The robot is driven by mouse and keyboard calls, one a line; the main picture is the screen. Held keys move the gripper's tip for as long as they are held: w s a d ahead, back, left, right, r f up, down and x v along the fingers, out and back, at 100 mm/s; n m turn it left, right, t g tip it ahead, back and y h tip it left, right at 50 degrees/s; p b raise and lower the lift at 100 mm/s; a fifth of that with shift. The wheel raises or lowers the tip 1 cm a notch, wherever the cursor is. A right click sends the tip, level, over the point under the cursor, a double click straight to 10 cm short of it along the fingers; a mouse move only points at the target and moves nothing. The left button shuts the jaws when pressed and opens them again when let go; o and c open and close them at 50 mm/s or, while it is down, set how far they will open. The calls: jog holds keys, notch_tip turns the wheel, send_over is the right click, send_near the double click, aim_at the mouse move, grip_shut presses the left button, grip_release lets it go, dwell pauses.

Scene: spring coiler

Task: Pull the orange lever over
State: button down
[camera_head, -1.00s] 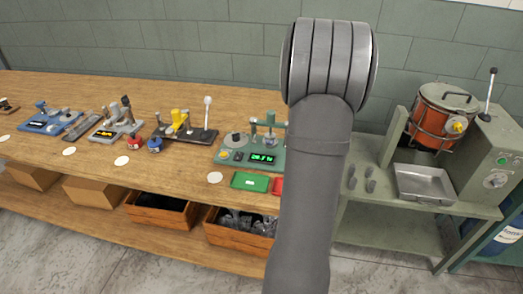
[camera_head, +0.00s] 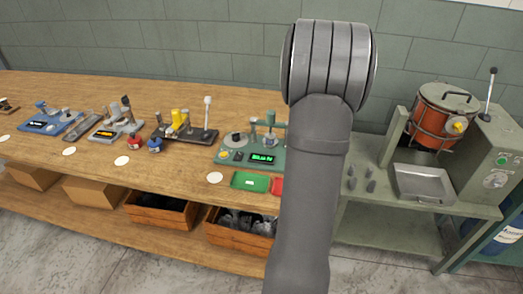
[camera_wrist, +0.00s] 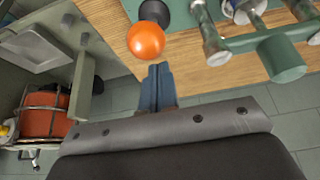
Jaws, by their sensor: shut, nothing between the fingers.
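The orange ball knob (camera_wrist: 146,40) of the lever shows in the wrist view, on a dark stem that runs up from it at the wooden bench edge. My gripper (camera_wrist: 160,68) is shut and empty. Its blue-grey fingertips appear just below and slightly right of the knob in that view; I cannot tell whether they touch it. In the head view the lever and my gripper are hidden behind my arm. The green coiler machine (camera_head: 262,157) is partly covered by my arm there, with its lit display facing front.
Green machine posts (camera_wrist: 275,45) stand close right of the knob in the wrist view. A green stand with a metal tray (camera_head: 420,198) and an orange pot (camera_head: 440,118) is right of my arm. Other small machines line the bench to the left. A green bin (camera_head: 249,182) lies in front.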

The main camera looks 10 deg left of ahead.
notch_tip(320, 180, up, 8)
jog(key=shift+f, duration=0.2)
dwell(0.4)
dwell(2.2)
